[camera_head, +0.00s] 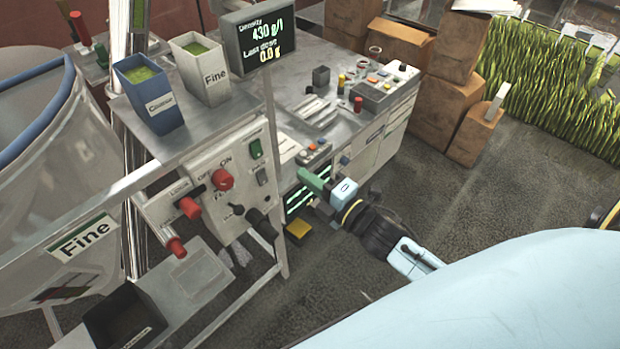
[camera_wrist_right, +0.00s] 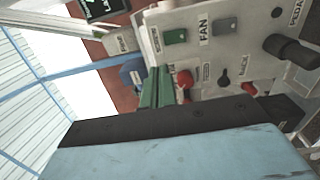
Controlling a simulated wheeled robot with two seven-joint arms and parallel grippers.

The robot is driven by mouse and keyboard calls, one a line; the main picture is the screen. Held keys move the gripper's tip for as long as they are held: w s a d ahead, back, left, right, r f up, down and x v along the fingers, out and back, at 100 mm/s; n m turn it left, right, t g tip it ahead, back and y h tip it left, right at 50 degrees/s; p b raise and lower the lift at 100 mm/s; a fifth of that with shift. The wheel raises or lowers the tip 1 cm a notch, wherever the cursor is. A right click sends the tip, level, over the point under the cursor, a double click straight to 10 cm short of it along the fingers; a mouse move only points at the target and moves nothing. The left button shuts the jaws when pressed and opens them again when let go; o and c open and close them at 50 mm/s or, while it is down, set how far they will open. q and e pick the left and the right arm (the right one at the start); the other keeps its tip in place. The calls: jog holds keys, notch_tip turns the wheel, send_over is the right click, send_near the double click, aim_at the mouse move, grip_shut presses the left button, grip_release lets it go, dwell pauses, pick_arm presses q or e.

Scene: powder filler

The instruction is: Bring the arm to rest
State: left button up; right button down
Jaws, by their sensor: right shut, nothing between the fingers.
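My right gripper (camera_head: 308,178) has green fingers and reaches in from the right in the head view. It hangs in free space to the right of the machine's control panel (camera_head: 228,190). Its fingers are together with nothing between them. In the right wrist view the green fingers (camera_wrist_right: 156,88) point toward the panel, which carries a green switch, a FAN label and red knobs. I cannot tell the exact gap to the panel. My left gripper is in neither view.
A blue bin (camera_head: 150,100) and a grey Fine bin (camera_head: 203,72) stand on the machine's top shelf beside a display (camera_head: 258,38) reading 430 g/l and 0.0 g. A black container (camera_head: 122,318) sits low at the front. Cardboard boxes (camera_head: 455,85) stand behind. The floor (camera_head: 440,200) at right is clear.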

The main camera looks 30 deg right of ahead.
jog(key=shift+s, duration=0.1)
dwell(0.5)
jog(key=s+d+f+m+g+h+b, duration=0.1)
jog(key=s+f+m+g, duration=0.15)
jog(key=f, duration=0.75)
jog(key=s+d+f+m+g+h+b, duration=0.15)
jog(key=s+f+m, duration=0.25)
jog(key=f, duration=0.6)
jog(key=s+d+f+m+g+h, duration=0.2)
jog(key=s+f+m+g, duration=0.15)
jog(key=f, duration=0.75)
jog(key=s+f+m+g+b, duration=0.1)
jog(key=s+f+m+g, duration=0.3)
jog(key=s+f, duration=0.6)
jog(key=s+a+f+m+g+h+b, duration=0.1)
jog(key=s+f+m+g, duration=0.4)
jog(key=s+f, duration=0.5)
jog(key=s+b, duration=0.1)
jog(key=s, duration=0.8)
jog(key=shift+a, duration=0.2)
